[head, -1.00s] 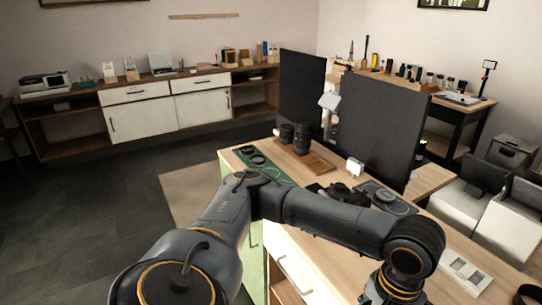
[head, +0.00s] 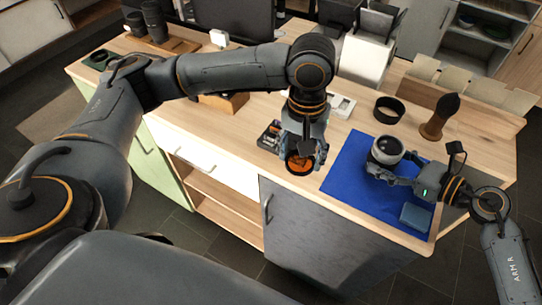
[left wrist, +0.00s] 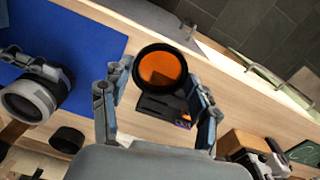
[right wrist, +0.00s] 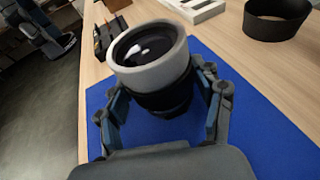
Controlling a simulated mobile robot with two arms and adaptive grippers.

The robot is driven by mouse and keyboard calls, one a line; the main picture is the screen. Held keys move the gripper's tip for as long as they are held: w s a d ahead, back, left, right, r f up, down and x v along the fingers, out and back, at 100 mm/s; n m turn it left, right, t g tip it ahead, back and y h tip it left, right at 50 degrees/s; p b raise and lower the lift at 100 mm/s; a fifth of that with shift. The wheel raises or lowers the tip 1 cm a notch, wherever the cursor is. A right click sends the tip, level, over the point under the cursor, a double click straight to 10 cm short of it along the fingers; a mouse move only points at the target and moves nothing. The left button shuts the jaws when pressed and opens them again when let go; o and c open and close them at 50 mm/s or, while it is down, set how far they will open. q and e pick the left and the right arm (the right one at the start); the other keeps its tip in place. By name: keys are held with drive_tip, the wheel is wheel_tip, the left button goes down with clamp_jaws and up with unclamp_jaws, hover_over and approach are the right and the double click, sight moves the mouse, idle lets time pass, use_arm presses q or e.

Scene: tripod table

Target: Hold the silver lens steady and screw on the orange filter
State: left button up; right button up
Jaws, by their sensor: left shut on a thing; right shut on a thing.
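The orange filter (head: 299,163) has a black ring and is held by my left gripper (head: 303,150) above the front edge of the table. In the left wrist view the filter (left wrist: 161,69) sits between the fingertips with its orange glass facing the camera. The silver lens (head: 387,150) has a silver front rim and a black body. My right gripper (head: 385,172) is shut around its lower body over the blue mat (head: 349,160). In the right wrist view the lens (right wrist: 150,62) tilts, its glass facing up and left. Filter and lens are apart.
A black ring (head: 389,109) and a brown-handled brush (head: 439,117) stand behind the mat. A blue cloth block (head: 415,216) lies at the mat's front right. A small dark tray (head: 269,136) is left of the filter. Bare wood shows between filter and mat.

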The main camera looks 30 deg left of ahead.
use_arm(q)
drive_tip(key=w+d+r+n, duration=0.3)
drive_tip(key=w+d+r, duration=0.2)
drive_tip(key=w+d, duration=0.3)
wheel_tip(320, 180, up, 6)
drive_tip(key=n, duration=0.3)
hover_over(389, 147)
drive_tip(key=shift+f, duration=0.15)
drive_tip(key=shift+f, duration=3.3)
drive_tip(key=shift+f, duration=0.75)
drive_tip(key=shift+m, duration=1)
